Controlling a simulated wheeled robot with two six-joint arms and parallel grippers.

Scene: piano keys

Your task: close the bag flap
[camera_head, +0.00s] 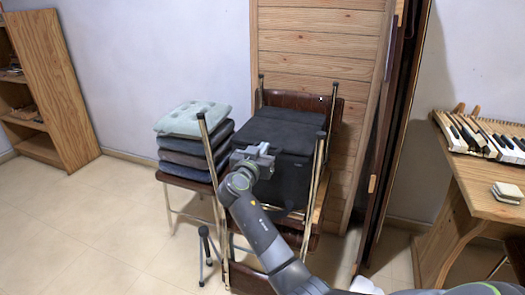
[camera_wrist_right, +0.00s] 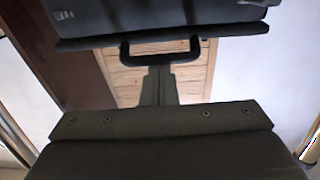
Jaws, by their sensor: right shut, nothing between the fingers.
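The black bag (camera_head: 292,180) rests on a chair in front of the wooden panel. Its dark flap (camera_head: 278,132) lies across the top in the head view; I cannot tell whether its front edge is fastened. My right gripper (camera_head: 256,152) is at the front left of the bag's top edge and hides part of it. My left gripper is not in view.
A stack of folded cushions (camera_head: 190,145) stands on a stool left of the bag. Metal chair posts (camera_head: 318,170) rise beside the bag. A wooden desk with piano keys (camera_head: 485,140) is at the right, and a bookshelf (camera_head: 50,90) at the far left. Floor is open at lower left.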

